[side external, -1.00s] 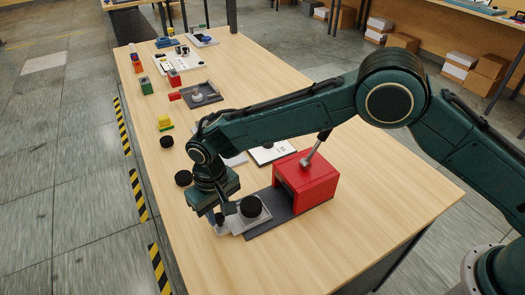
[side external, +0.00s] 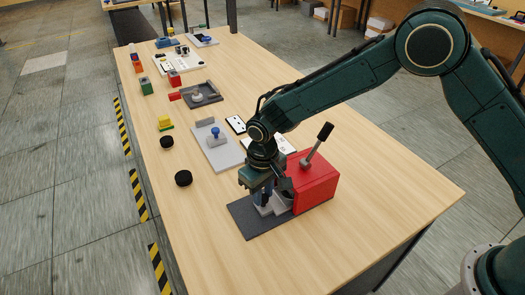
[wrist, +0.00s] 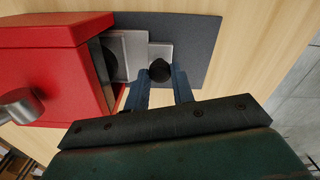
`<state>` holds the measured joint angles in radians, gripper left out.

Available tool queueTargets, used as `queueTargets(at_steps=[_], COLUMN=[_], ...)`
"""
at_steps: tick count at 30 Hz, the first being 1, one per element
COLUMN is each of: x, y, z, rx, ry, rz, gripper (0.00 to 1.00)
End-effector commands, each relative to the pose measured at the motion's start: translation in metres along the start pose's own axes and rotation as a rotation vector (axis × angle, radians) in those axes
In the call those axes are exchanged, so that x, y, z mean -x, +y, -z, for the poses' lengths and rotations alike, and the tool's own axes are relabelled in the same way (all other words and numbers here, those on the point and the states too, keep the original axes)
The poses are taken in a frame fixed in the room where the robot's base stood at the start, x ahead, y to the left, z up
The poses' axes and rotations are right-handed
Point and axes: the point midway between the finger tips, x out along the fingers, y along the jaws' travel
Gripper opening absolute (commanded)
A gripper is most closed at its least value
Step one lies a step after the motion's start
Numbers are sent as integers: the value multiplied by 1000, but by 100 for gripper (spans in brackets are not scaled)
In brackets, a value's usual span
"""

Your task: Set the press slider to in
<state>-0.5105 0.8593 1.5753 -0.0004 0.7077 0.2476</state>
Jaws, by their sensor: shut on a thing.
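The press is a red housing (side external: 316,186) on a dark grey base plate (side external: 243,220), with a black-tipped lever (side external: 318,143) leaning up from its top. Its light grey slider (side external: 283,202) reaches into the housing's open side; it also shows in the wrist view (wrist: 135,42). A dark round puck (wrist: 109,57) on the slider is partly under the housing edge in that view. My gripper (side external: 265,207) is shut on the slider's black knob (wrist: 160,70), with a blue finger on either side of it. My gripper hides much of the slider in the side view.
Two black pucks (side external: 183,178) and (side external: 167,142) lie to the left on the table. A grey plate with a blue knob (side external: 215,132) and a white panel (side external: 283,145) lie behind my gripper. The table's front is clear.

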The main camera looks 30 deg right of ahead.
Motion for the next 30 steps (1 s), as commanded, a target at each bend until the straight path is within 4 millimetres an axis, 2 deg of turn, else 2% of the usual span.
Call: queueTargets(at_steps=[6,7,10,23,30], x=[0,0,0,3,23], y=[0,0,0,-1,-1], z=[1,1,1,1,1], rx=[-3,-3,-3,-1,-1], ry=[3,3,2,2,4], rz=[-1,-1,-1,0,1], gripper=[0,26,46,46,46])
